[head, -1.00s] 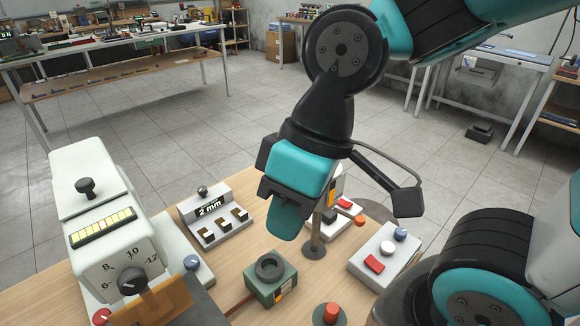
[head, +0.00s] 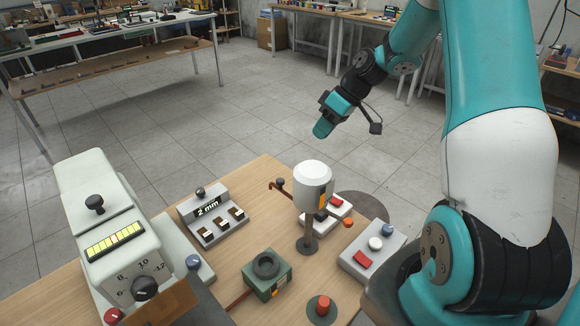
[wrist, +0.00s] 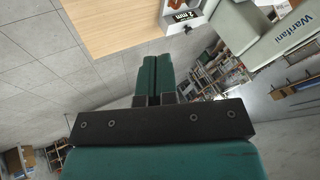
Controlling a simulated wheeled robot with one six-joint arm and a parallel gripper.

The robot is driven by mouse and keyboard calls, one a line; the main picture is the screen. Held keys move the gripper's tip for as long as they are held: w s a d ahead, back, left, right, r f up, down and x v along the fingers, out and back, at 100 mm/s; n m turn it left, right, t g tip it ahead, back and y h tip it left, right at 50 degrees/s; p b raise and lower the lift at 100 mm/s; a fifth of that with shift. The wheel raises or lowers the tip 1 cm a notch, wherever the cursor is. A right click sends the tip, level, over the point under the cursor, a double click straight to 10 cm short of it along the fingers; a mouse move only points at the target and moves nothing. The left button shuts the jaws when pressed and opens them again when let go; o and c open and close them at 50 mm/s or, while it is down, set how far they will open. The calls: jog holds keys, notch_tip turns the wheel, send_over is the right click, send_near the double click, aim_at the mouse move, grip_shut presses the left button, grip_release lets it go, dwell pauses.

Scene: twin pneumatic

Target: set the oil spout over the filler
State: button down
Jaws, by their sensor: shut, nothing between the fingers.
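A white cylindrical can (head: 313,187) stands on a grey post (head: 308,238) at the middle of the bench in the head view. A thin brown arm with a dark knob (head: 279,183) sticks out to its left, and a small orange-red tip (head: 348,222) shows at its lower right. I cannot tell which is the spout. A green block with a black ring opening (head: 267,265), seemingly the filler, sits nearer and left of the post. My gripper (head: 323,129) is shut and empty, beyond the bench's far edge and apart from the can. Its closed fingers show in the wrist view (wrist: 154,65).
A white machine with a dial (head: 145,287) stands at left. A grey "2 mm" block (head: 213,216), a box with buttons (head: 372,250) and a red knob (head: 322,305) surround the can and green block. Open floor lies behind the bench.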

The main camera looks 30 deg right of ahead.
jog(key=shift+a, duration=0.1)
jog(key=p, duration=0.4)
send_over(287, 194)
jog(key=w+d, duration=0.3)
jog(key=d, duration=0.1)
notch_tip(287, 194, down, 8)
jog(key=shift+a+f, duration=0.5)
jog(key=shift+a, duration=0.15)
jog(key=shift+a, duration=0.15)
